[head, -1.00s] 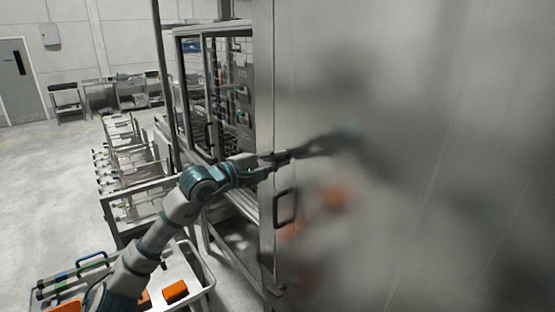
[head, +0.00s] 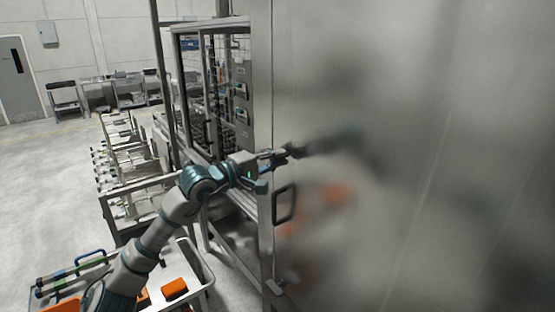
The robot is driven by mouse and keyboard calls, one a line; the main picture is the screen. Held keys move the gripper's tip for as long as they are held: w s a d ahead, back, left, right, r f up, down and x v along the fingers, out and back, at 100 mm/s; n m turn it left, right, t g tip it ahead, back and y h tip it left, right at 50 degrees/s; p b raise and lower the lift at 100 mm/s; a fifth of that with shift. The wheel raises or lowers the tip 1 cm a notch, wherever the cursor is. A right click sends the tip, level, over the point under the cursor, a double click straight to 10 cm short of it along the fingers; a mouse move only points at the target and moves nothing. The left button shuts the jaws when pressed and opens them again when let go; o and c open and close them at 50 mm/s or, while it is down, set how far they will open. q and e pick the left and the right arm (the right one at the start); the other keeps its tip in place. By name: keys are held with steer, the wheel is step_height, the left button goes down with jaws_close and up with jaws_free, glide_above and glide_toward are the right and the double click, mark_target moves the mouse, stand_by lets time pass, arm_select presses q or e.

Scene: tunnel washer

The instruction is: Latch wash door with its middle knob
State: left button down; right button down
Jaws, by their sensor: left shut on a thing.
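The wash door (head: 400,210) is a large brushed steel panel filling the right half of the head view. A dark D-shaped handle (head: 284,204) sits near its left edge. A small lower latch knob (head: 274,287) shows near the bottom of that edge. My left gripper (head: 288,152) is at the door's left edge, above the handle. It is shut on what looks like the middle knob, which its fingers mostly hide. Whether the knob is fully turned cannot be told. My right gripper is not in view.
A glazed machine frame (head: 205,90) stands behind the door's left edge. A cart (head: 195,290) with orange blocks (head: 174,288) is below my left arm. Metal racks (head: 125,165) stand at left. The floor (head: 45,180) at far left is clear.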

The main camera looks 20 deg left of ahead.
arm_select(q)
steer(key=shift+w+f, duration=0.1)
steer(key=shift+f, duration=0.25)
steer(key=c, duration=1.2)
jaws_free()
steer(key=shift+w+a, duration=0.15)
steer(key=shift+w, duration=0.1)
steer(key=shift+s+a+r, duration=0.15)
steer(key=shift+s+a, duration=0.05)
steer(key=shift+s, duration=0.05)
steer(key=v, duration=1.1)
steer(key=shift+a+f, duration=0.25)
steer(key=shift+a, duration=0.05)
steer(key=shift+d, duration=0.2)
